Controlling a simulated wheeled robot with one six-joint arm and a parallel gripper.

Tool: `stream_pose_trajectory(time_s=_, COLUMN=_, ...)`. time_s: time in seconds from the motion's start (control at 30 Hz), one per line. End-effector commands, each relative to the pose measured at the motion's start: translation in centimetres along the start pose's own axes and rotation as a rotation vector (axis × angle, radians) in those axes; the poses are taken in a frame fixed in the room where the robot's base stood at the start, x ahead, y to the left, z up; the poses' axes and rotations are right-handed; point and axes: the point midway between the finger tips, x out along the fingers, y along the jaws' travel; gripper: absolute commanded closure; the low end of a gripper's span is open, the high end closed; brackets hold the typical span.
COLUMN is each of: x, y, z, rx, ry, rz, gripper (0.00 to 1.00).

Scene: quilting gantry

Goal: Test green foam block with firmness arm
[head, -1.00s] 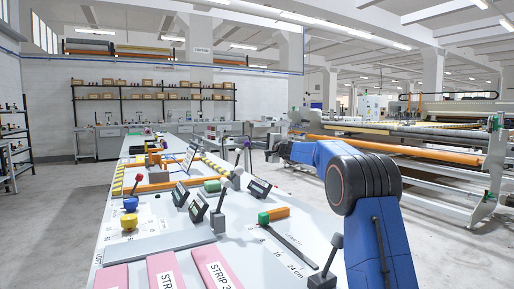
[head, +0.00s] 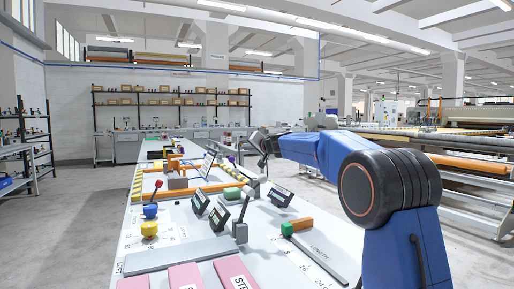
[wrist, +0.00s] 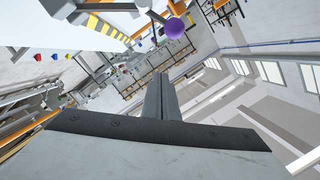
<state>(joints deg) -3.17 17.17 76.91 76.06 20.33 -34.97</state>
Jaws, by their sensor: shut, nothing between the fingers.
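A small green block (head: 232,194) lies on the white table among the gauges, beside a grey lever arm (head: 245,201) with a flat pad. I cannot tell whether the pad touches it. My gripper (head: 262,148) is above the table, beyond and apart from both green blocks. In the wrist view my fingers (wrist: 159,95) are shut together with nothing between them. A purple ball knob (wrist: 174,28) shows ahead of them; it also shows small in the head view (head: 231,160).
Two tilted display gauges (head: 219,215) stand on the table near the green block, with another display (head: 279,197) to the right. Blue (head: 150,211) and yellow (head: 149,229) knobs stand left. Pink strips (head: 231,274) lie in front. Floor left of the table is clear.

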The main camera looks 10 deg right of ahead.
Motion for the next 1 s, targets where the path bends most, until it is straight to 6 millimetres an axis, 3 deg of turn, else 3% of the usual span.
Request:
stream_pose_trajectory(time_s=0.2, x=0.7, y=-1.7, z=3.2, rx=-0.192, ry=-0.002, rz=0.039, gripper=1.0)
stream_pose_trajectory(time_s=0.5, x=1.4, y=-2.6, z=6.7, rx=-0.401, ry=-0.001, rz=0.083, gripper=1.0)
stream_pose_trajectory(time_s=1.0, x=1.9, y=-2.7, z=8.7, rx=-0.529, ry=0.0, rz=0.111, gripper=1.0)
